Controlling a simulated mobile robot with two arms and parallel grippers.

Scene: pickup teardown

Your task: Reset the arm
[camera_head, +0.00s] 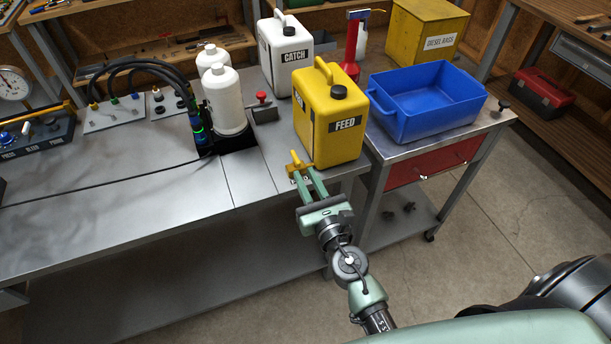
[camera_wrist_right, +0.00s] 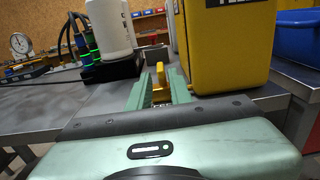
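My right gripper (camera_head: 306,177) reaches in from the bottom of the head view to the front edge of the steel bench. A small yellow tap or lever (camera_head: 296,162) at the foot of the yellow FEED can (camera_head: 341,112) is right by the fingertips. In the right wrist view this yellow part (camera_wrist_right: 159,84) appears between or just beyond the fingers (camera_wrist_right: 160,90); I cannot tell whether they touch it. My left gripper is in neither view.
The white CATCH can (camera_head: 284,55), white bottles (camera_head: 222,98) and a black hose fixture (camera_head: 197,125) stand on the bench (camera_head: 150,195). A blue bin (camera_head: 425,120) sits on a cart to the right. Open floor (camera_head: 520,210) lies right of the arm.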

